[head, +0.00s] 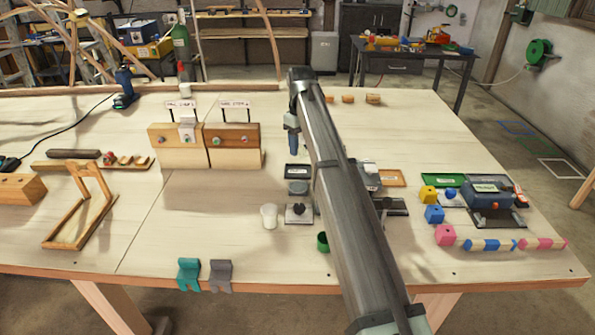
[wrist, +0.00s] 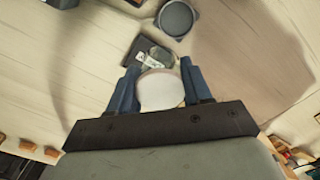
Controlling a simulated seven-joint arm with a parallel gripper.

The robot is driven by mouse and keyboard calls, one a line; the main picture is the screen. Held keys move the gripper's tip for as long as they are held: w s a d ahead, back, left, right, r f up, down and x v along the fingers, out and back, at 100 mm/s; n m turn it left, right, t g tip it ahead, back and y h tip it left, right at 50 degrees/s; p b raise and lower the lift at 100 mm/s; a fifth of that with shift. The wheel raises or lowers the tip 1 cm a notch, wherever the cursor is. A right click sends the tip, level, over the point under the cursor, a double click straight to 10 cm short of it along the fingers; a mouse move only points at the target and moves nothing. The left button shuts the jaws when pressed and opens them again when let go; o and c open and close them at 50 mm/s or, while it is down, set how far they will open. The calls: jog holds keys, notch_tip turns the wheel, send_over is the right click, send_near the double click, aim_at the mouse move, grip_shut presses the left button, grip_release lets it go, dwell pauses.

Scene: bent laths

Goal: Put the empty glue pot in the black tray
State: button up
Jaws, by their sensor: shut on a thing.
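My gripper (wrist: 160,85) has blue fingers and is shut on a white round pot (wrist: 160,92), seen from above in the wrist view; I take it for the glue pot. Whether it is empty cannot be told. In the head view my gripper (head: 293,143) is above the back edge of the black tray (head: 298,177), and the held pot cannot be made out there. The black tray with a white label (wrist: 136,46) also shows just beyond the fingertips in the wrist view. The pot partly covers it, and a grey rounded patch shows on it.
A grey round dish (head: 298,187) stands in front of the tray. A white cup-like pot (head: 269,213), a square plate (head: 299,214) and a green cup (head: 323,242) are nearer. Wooden blocks with signs (head: 205,150) stand left. My arm hides part of the table to the right.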

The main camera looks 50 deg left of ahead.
aim_at(298, 171)
jog(key=w+a, duration=0.2)
jog(key=a, duration=0.2)
jog(key=shift+w+a, duration=0.15)
jog(key=shift+w, duration=0.25)
jog(key=shift+f, duration=4.75)
jog(key=shift+f, duration=0.1)
jog(key=o, duration=1)
jog(key=shift+o, duration=0.2)
notch_tip(298, 171, up, 12)
